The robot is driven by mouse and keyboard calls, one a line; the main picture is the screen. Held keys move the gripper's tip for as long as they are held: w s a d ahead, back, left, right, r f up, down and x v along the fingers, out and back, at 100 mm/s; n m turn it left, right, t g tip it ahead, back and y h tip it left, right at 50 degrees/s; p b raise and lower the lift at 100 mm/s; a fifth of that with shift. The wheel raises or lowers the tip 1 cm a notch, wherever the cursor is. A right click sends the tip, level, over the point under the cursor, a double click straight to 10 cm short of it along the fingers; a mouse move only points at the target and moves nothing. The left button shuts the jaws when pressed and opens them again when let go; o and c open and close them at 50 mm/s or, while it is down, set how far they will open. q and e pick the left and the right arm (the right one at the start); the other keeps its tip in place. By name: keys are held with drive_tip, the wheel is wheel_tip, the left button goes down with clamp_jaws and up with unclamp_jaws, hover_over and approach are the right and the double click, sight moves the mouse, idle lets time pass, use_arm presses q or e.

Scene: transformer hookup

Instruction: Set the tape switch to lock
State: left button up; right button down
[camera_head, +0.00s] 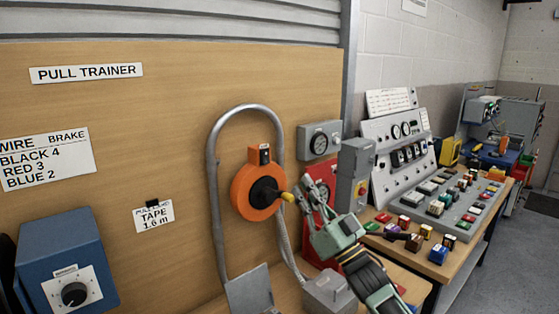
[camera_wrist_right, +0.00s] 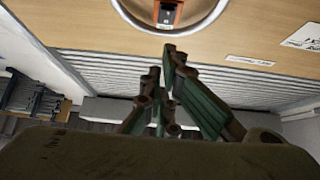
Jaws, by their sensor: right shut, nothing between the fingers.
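The orange tape reel (camera_head: 243,193) is mounted on the wooden board, with a dark hub and a yellow-tipped handle (camera_head: 288,197) sticking out to the right. The tape switch (camera_head: 264,154) is a small dark part on the orange block at the reel's top. Its position is too small to read. The orange block with the switch (camera_wrist_right: 168,13) also shows at the top of the right wrist view. My right gripper (camera_head: 311,187) is shut and empty, right of the reel and near the handle, apart from the switch. Its fingers (camera_wrist_right: 164,62) point toward the switch in the wrist view. My left gripper is not in view.
A curved metal tube (camera_head: 212,170) arches around the reel. A grey gauge box (camera_head: 319,139), a red panel (camera_head: 322,172) and a grey switch box (camera_head: 354,175) stand to the right. A blue dial box (camera_head: 65,250) is at lower left.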

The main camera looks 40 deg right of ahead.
sight(266, 158)
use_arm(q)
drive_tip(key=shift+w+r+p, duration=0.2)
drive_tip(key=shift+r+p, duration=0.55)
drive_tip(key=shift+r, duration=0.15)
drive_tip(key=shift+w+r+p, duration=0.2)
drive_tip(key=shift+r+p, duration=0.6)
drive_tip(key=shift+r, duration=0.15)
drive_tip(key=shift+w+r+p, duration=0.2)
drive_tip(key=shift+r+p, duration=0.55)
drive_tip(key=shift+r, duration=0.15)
use_arm(e)
drive_tip(key=w+r, duration=0.4)
drive_tip(key=w, duration=0.5)
drive_tip(key=shift+w+a, duration=0.3)
drive_tip(key=shift+a, duration=0.05)
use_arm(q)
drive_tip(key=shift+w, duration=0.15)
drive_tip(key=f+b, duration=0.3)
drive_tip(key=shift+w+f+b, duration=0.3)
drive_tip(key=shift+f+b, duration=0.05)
use_arm(e)
drive_tip(key=shift+w+f+t, duration=0.25)
drive_tip(key=shift+w+t, duration=0.15)
drive_tip(key=shift+w, duration=0.05)
drive_tip(key=shift+s, duration=0.1)
